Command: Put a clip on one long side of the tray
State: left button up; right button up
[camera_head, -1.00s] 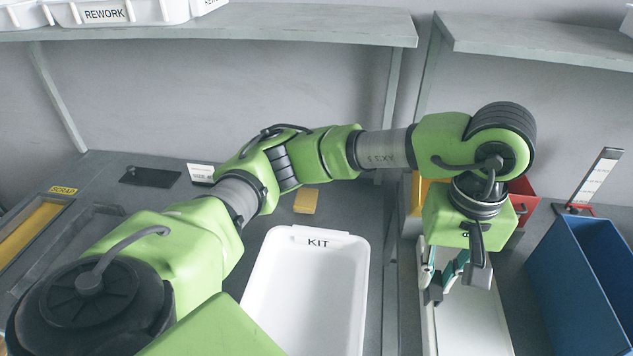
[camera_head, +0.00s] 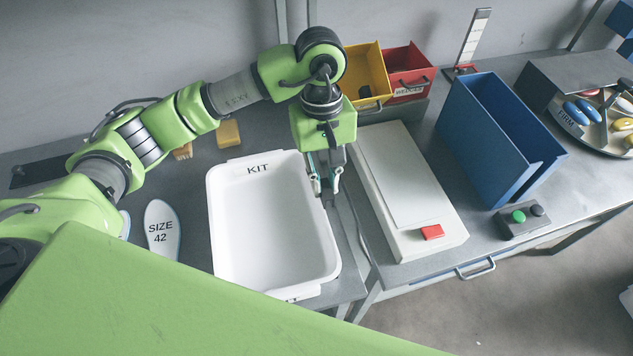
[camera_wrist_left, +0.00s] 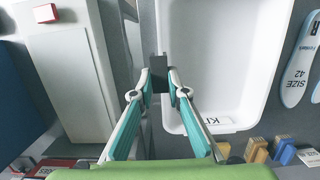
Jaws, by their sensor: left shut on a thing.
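The white tray marked KIT (camera_head: 270,225) lies on the grey bench in the head view. Its rim also shows in the wrist view (camera_wrist_left: 168,115). My left gripper (camera_head: 327,192) points down at the tray's right long side in the head view. In the wrist view the gripper (camera_wrist_left: 160,82) is shut on a small dark piece, apparently the clip (camera_wrist_left: 158,70), right at the tray's long edge. I cannot tell whether the clip sits on the rim or just beside or above it. The right gripper is not in view.
A white box with a red button (camera_head: 432,232) stands right of the tray, across a narrow gap. Yellow (camera_head: 366,72) and red (camera_head: 405,72) bins stand behind it, a blue bin (camera_head: 500,140) further right. A SIZE 42 insole (camera_head: 162,228) lies left of the tray.

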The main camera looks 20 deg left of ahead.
aim_at(318, 204)
pick_arm(q)
jog(key=shift+w+a+f, duration=0.35)
jog(key=shift+f, duration=0.25)
jog(key=shift+w+a+f, duration=0.3)
jog(key=shift+f, duration=0.25)
jog(key=f+p, duration=0.2)
jog(key=f, duration=0.1)
jog(key=shift+w+a, duration=0.15)
jog(key=shift+a, duration=0.2)
jog(key=shift+f+p, duration=0.3)
jog(key=shift+p, duration=0.05)
jog(key=shift+f, duration=0.15)
jog(key=shift+f+b, duration=0.3)
jog(key=shift+b, duration=0.2)
jog(key=shift+f+b, duration=0.3)
jog(key=shift+b, duration=0.2)
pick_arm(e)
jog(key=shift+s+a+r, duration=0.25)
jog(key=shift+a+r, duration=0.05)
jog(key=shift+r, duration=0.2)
pick_arm(q)
jog(key=o, duration=0.8)
